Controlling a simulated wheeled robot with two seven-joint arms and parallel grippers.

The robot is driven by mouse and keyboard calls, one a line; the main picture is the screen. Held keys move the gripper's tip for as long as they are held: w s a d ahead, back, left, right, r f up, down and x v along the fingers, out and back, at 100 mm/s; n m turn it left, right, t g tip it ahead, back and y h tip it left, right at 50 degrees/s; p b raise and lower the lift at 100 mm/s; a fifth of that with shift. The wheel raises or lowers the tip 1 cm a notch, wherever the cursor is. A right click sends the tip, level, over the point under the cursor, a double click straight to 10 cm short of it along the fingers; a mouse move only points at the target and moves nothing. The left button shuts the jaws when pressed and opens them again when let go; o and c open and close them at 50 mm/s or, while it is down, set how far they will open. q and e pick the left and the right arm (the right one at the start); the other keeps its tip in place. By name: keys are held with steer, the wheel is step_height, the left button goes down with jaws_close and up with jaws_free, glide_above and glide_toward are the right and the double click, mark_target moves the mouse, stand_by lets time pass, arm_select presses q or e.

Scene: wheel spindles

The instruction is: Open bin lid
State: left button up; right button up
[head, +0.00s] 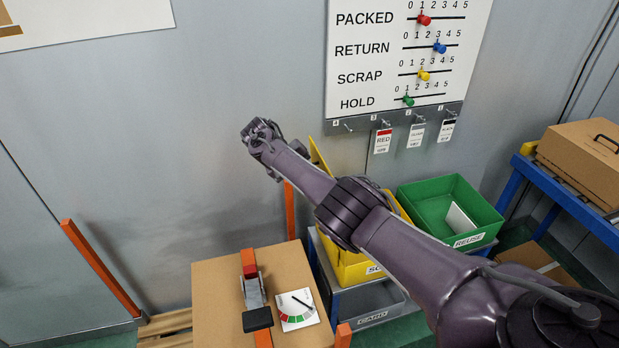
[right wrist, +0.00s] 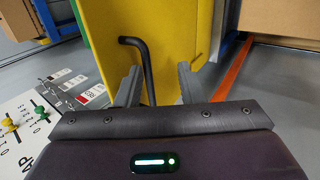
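The yellow bin (head: 351,270), its label partly hidden but starting "SC", stands at the centre of the head view, partly behind my right arm. Its yellow lid (head: 321,157) stands raised, seen nearly edge-on. In the right wrist view the lid (right wrist: 183,32) fills the upper middle, with a black bent handle (right wrist: 146,62) on it. My right gripper (head: 257,130) is left of the lid in the head view. In the right wrist view its fingers (right wrist: 160,72) are apart, with the handle between them, nearer the left finger. Whether they touch it is unclear. My left gripper is not in view.
A green REUSE bin (head: 478,201) stands right of the yellow bin, a grey CARD bin (head: 374,304) below. A cardboard box (head: 217,296) with a clamp and gauge is at front left. A slider board (head: 398,60) with hanging tags is on the wall.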

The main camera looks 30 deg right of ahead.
steer(key=p+v, duration=0.2)
steer(key=v, duration=0.4)
steer(key=shift+s, duration=0.1)
steer(key=shift+a, duration=0.2)
